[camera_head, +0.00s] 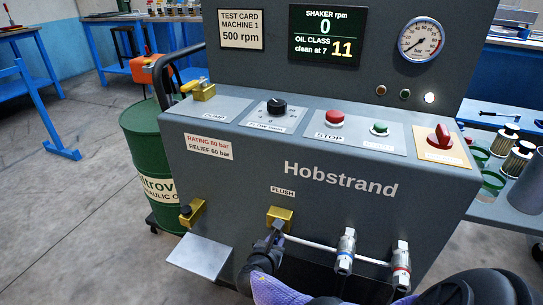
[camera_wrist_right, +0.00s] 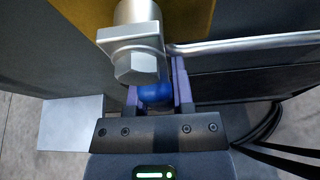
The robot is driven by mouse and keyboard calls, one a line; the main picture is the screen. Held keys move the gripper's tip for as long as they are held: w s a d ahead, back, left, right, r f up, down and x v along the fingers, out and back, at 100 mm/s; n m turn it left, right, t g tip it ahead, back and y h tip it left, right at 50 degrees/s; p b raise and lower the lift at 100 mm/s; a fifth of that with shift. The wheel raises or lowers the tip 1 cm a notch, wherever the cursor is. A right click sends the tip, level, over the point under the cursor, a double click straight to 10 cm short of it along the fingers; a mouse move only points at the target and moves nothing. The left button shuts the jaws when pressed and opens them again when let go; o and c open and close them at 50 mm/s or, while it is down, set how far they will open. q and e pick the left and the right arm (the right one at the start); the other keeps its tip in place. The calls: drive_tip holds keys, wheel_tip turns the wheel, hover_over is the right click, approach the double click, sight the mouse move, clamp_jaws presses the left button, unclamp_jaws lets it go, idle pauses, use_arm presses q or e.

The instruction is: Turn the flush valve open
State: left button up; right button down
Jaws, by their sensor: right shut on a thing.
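The flush valve (camera_head: 280,217) is a brass block under the "FLUSH" label on the front of the grey Hobstrand machine. A steel stem with a hex nut (camera_wrist_right: 135,62) and a blue handle (camera_wrist_right: 155,95) show in the right wrist view. My right gripper (camera_head: 273,240) is at the flush valve, just below the brass block. In the right wrist view its fingers (camera_wrist_right: 158,92) stand either side of the blue handle and are shut on it. The fingers hide part of the handle. My left gripper is not in view.
A steel pipe (camera_head: 315,244) runs right from the valve to two fittings (camera_head: 346,250) with blue and red rings. A second brass valve (camera_head: 193,212) and a metal ledge (camera_head: 200,256) are at the left. The shaker display (camera_head: 327,35) reads 0 rpm, oil class 11.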

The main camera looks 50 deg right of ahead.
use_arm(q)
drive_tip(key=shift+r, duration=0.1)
use_arm(e)
drive_tip(key=shift+s+d+n+g, duration=0.1)
drive_tip(key=shift+s+n+g, duration=0.1)
drive_tip(key=shift+n+g, duration=0.1)
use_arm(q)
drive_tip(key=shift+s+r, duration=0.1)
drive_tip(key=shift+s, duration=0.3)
use_arm(e)
drive_tip(key=shift+c, duration=2.4)
unclamp_jaws()
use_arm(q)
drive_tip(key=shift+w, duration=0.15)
use_arm(e)
drive_tip(key=shift+s+a+r+p, duration=0.1)
drive_tip(key=shift+a+r+p, duration=0.15)
drive_tip(key=shift+p, duration=0.2)
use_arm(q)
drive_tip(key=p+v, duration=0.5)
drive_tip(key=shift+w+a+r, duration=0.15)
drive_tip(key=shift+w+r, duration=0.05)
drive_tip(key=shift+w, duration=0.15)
use_arm(e)
drive_tip(key=v, duration=0.9)
drive_tip(key=shift+a+f, duration=0.15)
